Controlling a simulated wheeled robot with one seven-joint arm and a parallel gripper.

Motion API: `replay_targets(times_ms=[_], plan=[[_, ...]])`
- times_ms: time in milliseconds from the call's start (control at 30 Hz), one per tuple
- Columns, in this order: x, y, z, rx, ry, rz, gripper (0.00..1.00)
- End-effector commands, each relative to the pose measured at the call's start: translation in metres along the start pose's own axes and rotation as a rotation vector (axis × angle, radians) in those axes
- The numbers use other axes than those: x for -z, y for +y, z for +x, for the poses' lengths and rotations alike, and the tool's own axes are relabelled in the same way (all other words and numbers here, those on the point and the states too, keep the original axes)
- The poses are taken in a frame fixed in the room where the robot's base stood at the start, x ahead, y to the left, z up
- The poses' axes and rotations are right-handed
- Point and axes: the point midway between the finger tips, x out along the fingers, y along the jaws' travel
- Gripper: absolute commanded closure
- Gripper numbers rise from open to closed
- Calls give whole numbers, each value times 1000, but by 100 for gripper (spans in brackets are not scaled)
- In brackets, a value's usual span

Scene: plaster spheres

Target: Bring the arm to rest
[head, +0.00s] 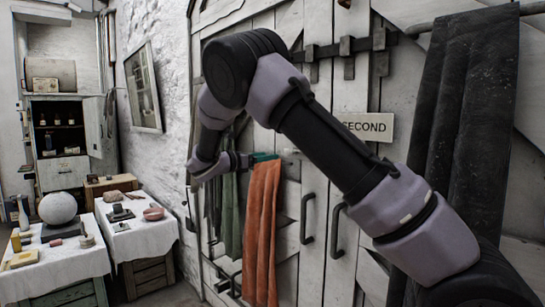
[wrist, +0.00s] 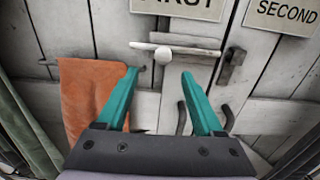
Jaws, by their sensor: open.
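My gripper (head: 265,157) is raised in front of the white plank doors (head: 317,200) in the head view, with my arm bent across the picture. In the wrist view its two teal fingers (wrist: 160,75) are apart with nothing between them. A pale latch handle with a round knob (wrist: 163,53) shows just beyond the fingertips, and a gap seems to separate them. An orange cloth (head: 262,235) hangs just below the gripper in the head view. It also shows left of the fingers in the wrist view (wrist: 88,95). Whether it touches the gripper, I cannot tell.
A SECOND sign (head: 372,127) and dark pull handles (head: 337,230) are on the doors. A green cloth (head: 232,215) hangs left of the orange one, and a dark cloth (head: 468,110) at right. White-covered tables (head: 60,268) with a plaster sphere (head: 58,207) stand at left.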

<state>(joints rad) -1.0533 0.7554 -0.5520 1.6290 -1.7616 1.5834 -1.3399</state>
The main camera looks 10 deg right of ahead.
Motion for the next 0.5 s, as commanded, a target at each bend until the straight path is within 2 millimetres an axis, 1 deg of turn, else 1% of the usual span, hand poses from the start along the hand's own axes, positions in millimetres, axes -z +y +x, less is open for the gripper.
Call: replay_targets(times_ms=[267, 367, 467, 500], plan=[[0, 0, -2, 1, 0, 0, 31], [0, -3, 1, 7, 10, 7, 31], [-2, -20, 17, 49, 72, 57, 31], [-2, -32, 27, 79, 116, 95, 31]])
